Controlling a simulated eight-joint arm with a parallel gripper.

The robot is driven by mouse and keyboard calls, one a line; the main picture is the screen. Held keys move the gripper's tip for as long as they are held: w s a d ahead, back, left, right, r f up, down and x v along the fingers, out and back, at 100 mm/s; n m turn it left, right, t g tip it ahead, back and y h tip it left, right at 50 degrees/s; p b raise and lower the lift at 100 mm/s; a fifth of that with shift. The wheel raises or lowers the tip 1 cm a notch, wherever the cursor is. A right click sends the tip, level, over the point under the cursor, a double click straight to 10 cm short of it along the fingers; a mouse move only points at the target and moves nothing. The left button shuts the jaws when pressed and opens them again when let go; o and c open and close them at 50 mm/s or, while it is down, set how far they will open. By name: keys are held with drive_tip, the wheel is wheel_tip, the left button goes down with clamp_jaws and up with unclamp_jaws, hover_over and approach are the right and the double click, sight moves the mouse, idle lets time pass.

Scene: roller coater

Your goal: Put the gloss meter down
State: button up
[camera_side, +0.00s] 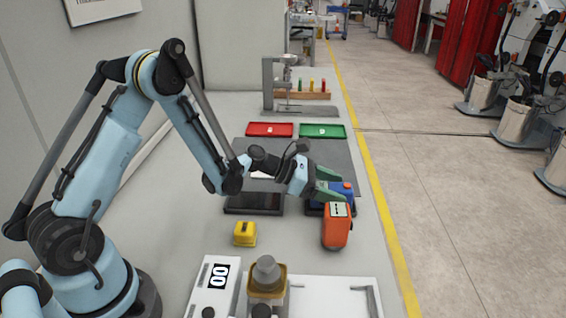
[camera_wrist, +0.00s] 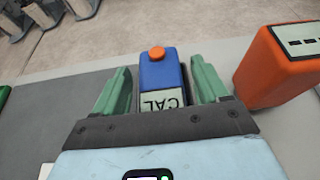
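The gloss meter seems to be the blue instrument (camera_wrist: 160,75) with an orange button on top and a pale panel reading CAL. In the side view the blue instrument (camera_side: 346,187) stands at a dark pad (camera_side: 315,210), partly hidden by my gripper. My gripper (camera_wrist: 161,78) has green fingers on either side of the blue body, with narrow gaps showing, so it looks open around it. My gripper also shows in the side view (camera_side: 333,184). An orange instrument (camera_wrist: 275,68) with dashes on its display stands to the right; it also shows in the side view (camera_side: 337,227).
A yellow block (camera_side: 245,233) is nearer. A red tray (camera_side: 270,129) and a green tray (camera_side: 323,131) lie behind. A white machine (camera_side: 330,295) is in front. The table's right edge is close to the orange instrument.

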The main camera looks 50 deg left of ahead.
idle(0.3)
drive_tip(key=v, duration=1.2)
drive_tip(key=s+d+r+m+y, duration=0.1)
drive_tip(key=s+r+m+y, duration=0.1)
drive_tip(key=m, duration=0.7)
drive_tip(key=s+d+r+m+g+y, duration=0.1)
drive_tip(key=s+m+y, duration=0.3)
drive_tip(key=m, duration=0.5)
drive_tip(key=s+d+r+m+g+y, duration=0.1)
drive_tip(key=s+r+m+y, duration=0.1)
drive_tip(key=s+m, duration=0.5)
drive_tip(key=shift+r+m+y, duration=0.4)
drive_tip(key=shift+m+y, duration=0.3)
drive_tip(key=shift+m, duration=0.4)
